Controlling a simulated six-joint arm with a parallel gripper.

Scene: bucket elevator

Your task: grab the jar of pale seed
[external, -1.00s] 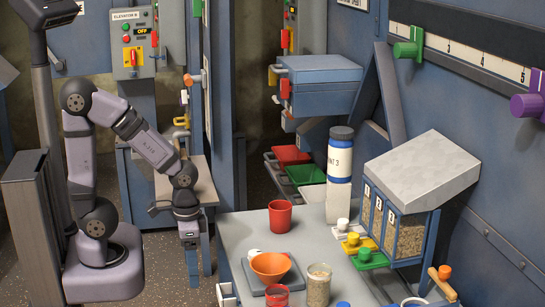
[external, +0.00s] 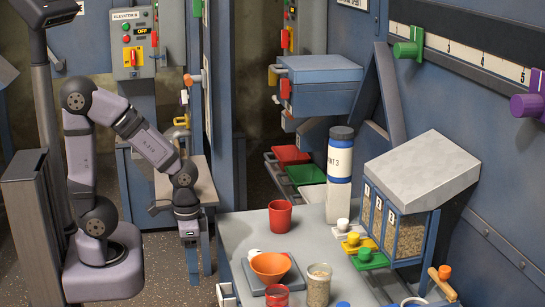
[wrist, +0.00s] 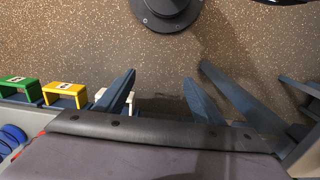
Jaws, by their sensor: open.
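The jar of pale seed (external: 318,288), a clear glass jar filled with beige grain, stands upright near the front of the grey bench (external: 240,233) in the external view. My gripper (external: 189,243) hangs pointing down to the left of the bench, well away from the jar and holding nothing that I can see. In the wrist view two dark blue fingers (wrist: 160,95) stand apart with only floor between them. The jar does not show in the wrist view.
An orange bowl (external: 270,266) on a dark plate and a jar with red contents (external: 277,296) stand left of the seed jar. A red cup (external: 280,216) is behind. A seed hopper (external: 408,236) with coloured slides stands at the right.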

